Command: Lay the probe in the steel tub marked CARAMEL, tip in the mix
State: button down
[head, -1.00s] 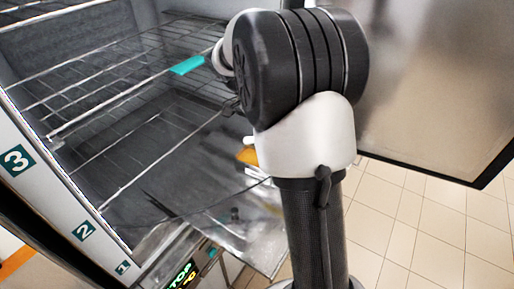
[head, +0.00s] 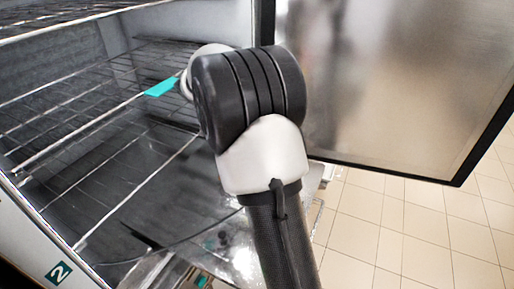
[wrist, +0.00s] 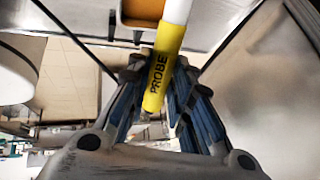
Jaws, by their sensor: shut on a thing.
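In the wrist view, the probe (wrist: 163,66) has a yellow handle marked PROBE and a white section at the top edge of the picture. My gripper (wrist: 157,62) is shut on the yellow handle. The probe's tip is out of view. Beyond the gripper, at the top, a steel container (wrist: 201,22) shows with orange-brown content (wrist: 140,12). No CARAMEL mark is legible, so I cannot tell whether it is the named tub. In the head view, my arm hides my gripper, the probe and any tub.
A freezer with wire shelves (head: 75,125) stands open at left, with a teal tag (head: 161,87) on a shelf edge and a number 2 label (head: 58,273) on its frame. Its open door (head: 385,85) is close at right. Tiled floor (head: 385,225) is clear below the door.

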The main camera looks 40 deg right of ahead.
jog(key=shift+f+b, duration=0.65)
jog(key=shift+f, duration=0.85)
notch_tip(320, 180, down, 7)
jog(key=b, duration=0.6)
jog(key=shift+r, duration=0.2)
jog(key=c, duration=1.3)
grip_release()
jog(key=shift+c, duration=0.2)
notch_tip(320, 180, up, 10)
jog(key=shift+r, duration=0.1)
jog(key=shift+a, duration=0.1)
